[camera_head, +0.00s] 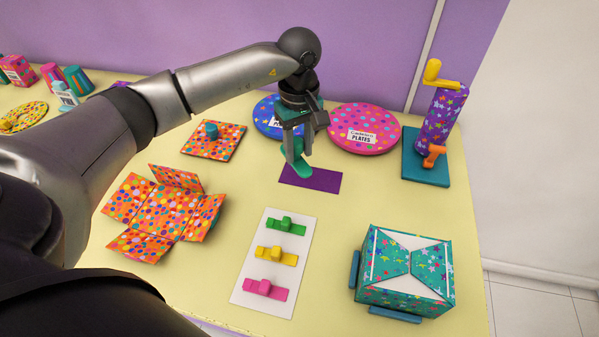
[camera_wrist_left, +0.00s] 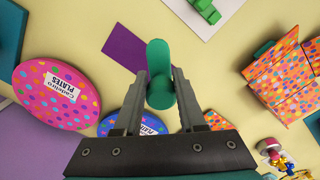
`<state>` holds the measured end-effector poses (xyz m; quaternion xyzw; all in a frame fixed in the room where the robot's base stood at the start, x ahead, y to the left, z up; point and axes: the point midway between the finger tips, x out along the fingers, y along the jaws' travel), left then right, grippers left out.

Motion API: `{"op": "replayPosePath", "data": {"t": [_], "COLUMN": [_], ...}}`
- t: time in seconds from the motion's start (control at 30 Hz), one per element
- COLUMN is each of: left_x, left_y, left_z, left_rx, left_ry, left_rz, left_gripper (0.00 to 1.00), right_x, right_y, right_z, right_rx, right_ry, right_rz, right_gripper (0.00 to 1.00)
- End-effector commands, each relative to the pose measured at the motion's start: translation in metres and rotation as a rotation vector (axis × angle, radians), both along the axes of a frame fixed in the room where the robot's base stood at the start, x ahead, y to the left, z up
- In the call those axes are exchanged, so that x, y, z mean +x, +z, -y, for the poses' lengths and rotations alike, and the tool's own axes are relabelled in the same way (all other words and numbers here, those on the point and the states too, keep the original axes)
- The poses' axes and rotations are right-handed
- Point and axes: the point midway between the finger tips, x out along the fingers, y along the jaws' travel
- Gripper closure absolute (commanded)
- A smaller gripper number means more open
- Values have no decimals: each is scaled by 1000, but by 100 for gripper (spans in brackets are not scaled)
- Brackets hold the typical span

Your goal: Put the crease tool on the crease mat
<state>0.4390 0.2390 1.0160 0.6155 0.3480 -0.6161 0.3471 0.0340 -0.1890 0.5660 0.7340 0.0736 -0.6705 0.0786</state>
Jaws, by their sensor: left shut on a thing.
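The green crease tool (camera_head: 301,167) is held in my left gripper (camera_head: 296,138), with its rounded lower end pointing down. The crease mat is the flat purple rectangle (camera_head: 318,182) on the table. In the head view the tool's lower end overlaps the mat's far left part; I cannot tell whether it touches. In the left wrist view the tool (camera_wrist_left: 158,62) sits between the two fingers of the gripper (camera_wrist_left: 160,88), and the mat (camera_wrist_left: 125,47) shows beside and partly behind it. My right gripper is not in view.
A pink dotted plates disc (camera_head: 364,133) and a blue disc (camera_head: 266,118) lie behind the mat. A white card (camera_head: 264,284) with green, yellow and pink clips lies in front. An unfolded orange box (camera_head: 160,212) is left, a teal box (camera_head: 405,273) right, a starry cylinder (camera_head: 437,122) far right.

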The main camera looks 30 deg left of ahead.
Motion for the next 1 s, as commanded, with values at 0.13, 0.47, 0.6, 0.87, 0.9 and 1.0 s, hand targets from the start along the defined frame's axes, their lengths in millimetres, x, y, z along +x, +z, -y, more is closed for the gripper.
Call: {"op": "replayPosePath", "data": {"t": [0.13, 0.47, 0.6, 0.87, 0.9, 1.0], "left_x": [0, -1, 0, 0, 1, 0], "left_y": [-28, -58, -78, -79, -80, -84], "left_z": [0, 0, 0, 0, 0, 0], "left_rx": [0, -1, 0, 0, 0, 0], "left_ry": [0, -1, -1, -2, -2, -2], "left_rz": [-2, -3, -1, 2, 2, 1], "left_gripper": [100, 100, 100, 100, 100, 100], "right_x": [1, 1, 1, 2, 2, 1], "right_y": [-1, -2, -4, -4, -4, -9], "right_z": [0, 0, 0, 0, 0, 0], "right_rx": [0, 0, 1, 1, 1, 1], "right_ry": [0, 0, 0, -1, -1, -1], "right_rz": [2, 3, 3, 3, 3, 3], "right_gripper": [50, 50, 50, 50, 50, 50]}}
